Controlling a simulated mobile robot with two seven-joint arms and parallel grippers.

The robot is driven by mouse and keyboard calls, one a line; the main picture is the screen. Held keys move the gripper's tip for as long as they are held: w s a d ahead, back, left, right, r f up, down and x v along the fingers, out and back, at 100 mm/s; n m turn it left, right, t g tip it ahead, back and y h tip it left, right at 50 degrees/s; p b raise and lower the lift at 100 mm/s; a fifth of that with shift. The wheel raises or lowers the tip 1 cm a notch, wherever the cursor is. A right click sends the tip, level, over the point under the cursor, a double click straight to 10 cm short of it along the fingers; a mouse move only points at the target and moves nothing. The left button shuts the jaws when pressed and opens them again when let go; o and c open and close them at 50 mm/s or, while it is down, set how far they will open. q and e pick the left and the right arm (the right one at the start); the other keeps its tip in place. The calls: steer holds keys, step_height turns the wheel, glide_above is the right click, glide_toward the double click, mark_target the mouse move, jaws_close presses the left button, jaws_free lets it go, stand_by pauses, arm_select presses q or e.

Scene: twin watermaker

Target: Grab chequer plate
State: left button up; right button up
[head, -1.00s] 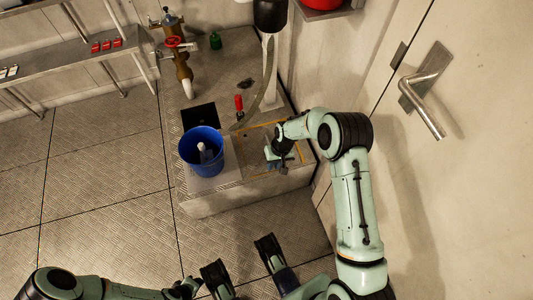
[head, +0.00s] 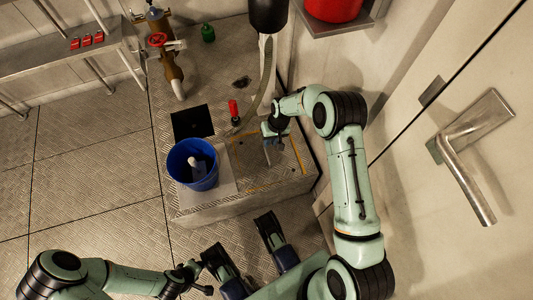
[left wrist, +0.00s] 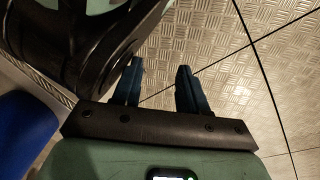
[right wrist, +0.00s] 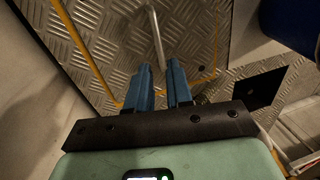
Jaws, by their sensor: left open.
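The chequer plate (head: 243,158) lies on the low plinth and looks flat, with yellow lines along its edges. In the right wrist view its patterned metal (right wrist: 195,25) fills the upper middle, and a thin metal bar (right wrist: 157,38) runs down to my fingertips. My right gripper (head: 268,140) is over the plate. Its fingers (right wrist: 160,75) are close together at the bar's near end; whether they clasp it cannot be told. My left gripper (left wrist: 160,68) is open and empty, away from the plate, above the patterned floor.
A blue bucket (head: 180,174) holding a pale object stands left of the plate, beside a black square (head: 193,122). A red-handled tool (head: 233,110) is behind the plate. A valve pipe (head: 165,60) stands farther back. A door with a lever handle (head: 465,178) is at right.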

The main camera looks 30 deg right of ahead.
mark_target(266, 152)
steer(key=f, duration=0.2)
steer(key=f+b, duration=0.1)
steer(key=f, duration=0.1)
steer(key=a+f, duration=0.1)
steer(key=shift+w+f, duration=0.1)
steer(key=shift+f, duration=0.3)
steer(key=f+b, duration=0.2)
steer(key=f, duration=0.1)
steer(key=shift+a+f, duration=0.3)
steer(key=shift+a, duration=0.05)
steer(key=shift+f, duration=0.25)
arm_select(q)
steer(key=s+f+g, duration=0.2)
steer(key=s+f, duration=0.2)
steer(key=s, duration=0.2)
steer(key=shift+s+a, duration=0.35)
steer(key=shift+a, duration=0.05)
arm_select(e)
jaws_close()
steer(key=shift+w+r, duration=0.1)
